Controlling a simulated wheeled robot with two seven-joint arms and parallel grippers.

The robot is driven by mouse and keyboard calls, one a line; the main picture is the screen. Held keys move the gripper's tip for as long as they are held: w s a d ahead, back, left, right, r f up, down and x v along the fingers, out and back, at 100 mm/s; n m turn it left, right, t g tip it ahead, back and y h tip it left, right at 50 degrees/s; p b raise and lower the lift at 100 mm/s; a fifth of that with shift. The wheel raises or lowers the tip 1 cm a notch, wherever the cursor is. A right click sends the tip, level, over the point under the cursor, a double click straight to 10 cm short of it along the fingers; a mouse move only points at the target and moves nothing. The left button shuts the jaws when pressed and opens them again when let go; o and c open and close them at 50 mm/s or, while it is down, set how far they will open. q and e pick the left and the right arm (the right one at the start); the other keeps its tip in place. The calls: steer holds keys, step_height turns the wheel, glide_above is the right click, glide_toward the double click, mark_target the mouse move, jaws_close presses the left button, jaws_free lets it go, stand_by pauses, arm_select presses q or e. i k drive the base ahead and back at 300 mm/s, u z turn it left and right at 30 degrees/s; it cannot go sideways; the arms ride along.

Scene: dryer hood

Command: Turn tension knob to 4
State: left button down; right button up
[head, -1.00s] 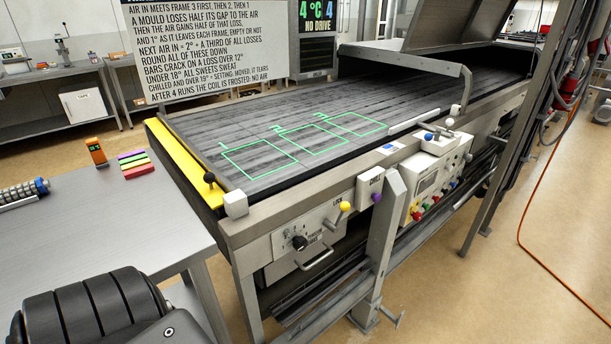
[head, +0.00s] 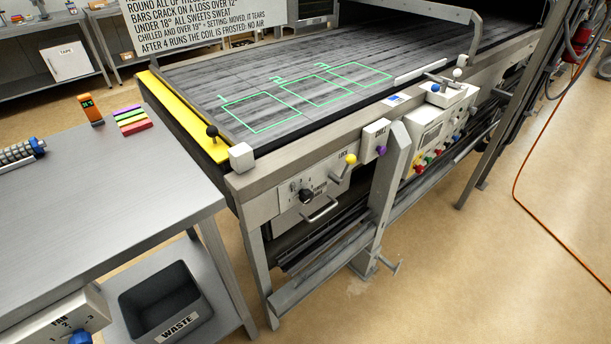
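The tension knob (head: 306,196) is a small black dial on the pale front panel (head: 290,212) of the dryer's near end. Its label and marks are too small to read surely, so I cannot tell its setting. A metal pull handle (head: 320,210) sits just below and right of it. A lever with a yellow ball (head: 351,159) stands to its right. Neither of my grippers shows in the head view now.
A grey table (head: 90,200) at the left holds an orange meter (head: 91,108) and coloured bars (head: 132,119). A waste bin (head: 165,305) and a fan switch box (head: 65,318) are below. A steel post (head: 388,190) stands right of the panel. The floor in front is clear.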

mark_target(307, 196)
steer(key=z, duration=2.2)
steer(key=i, duration=2.35)
steer(key=u, duration=3)
